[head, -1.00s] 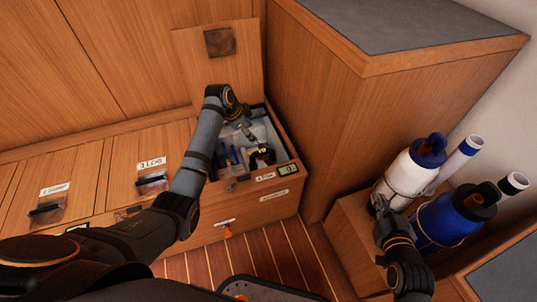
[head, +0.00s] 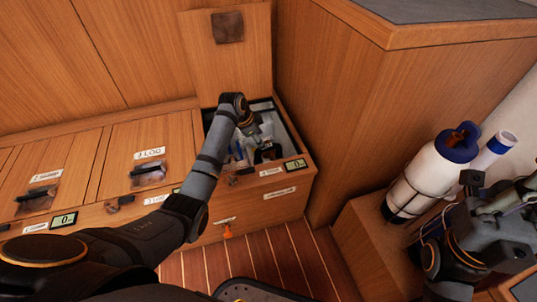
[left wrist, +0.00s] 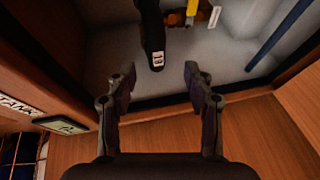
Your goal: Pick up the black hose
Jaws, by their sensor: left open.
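The black hose (head: 268,153) is a dark shape inside the open locker below my left gripper (head: 258,138). In the left wrist view the black hose (left wrist: 152,28) is a thick black length with a white tag near its lower end. It lies beyond the fingertips, in line with the gap between them. My left gripper (left wrist: 159,74) is open, with nothing between its fingers. Part of the hose is cut off by the top edge of that view. My right gripper (head: 480,190) is at the right edge near the bottles; its jaws are unclear.
The open locker (head: 296,148) has wooden walls and a raised lid (head: 226,70) behind. A yellow item (left wrist: 192,10) and a blue rod (left wrist: 280,32) are inside. Closed lids (head: 150,155) lie to the left. A tall cabinet (head: 340,110) and a white bottle (head: 425,180) are on the right.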

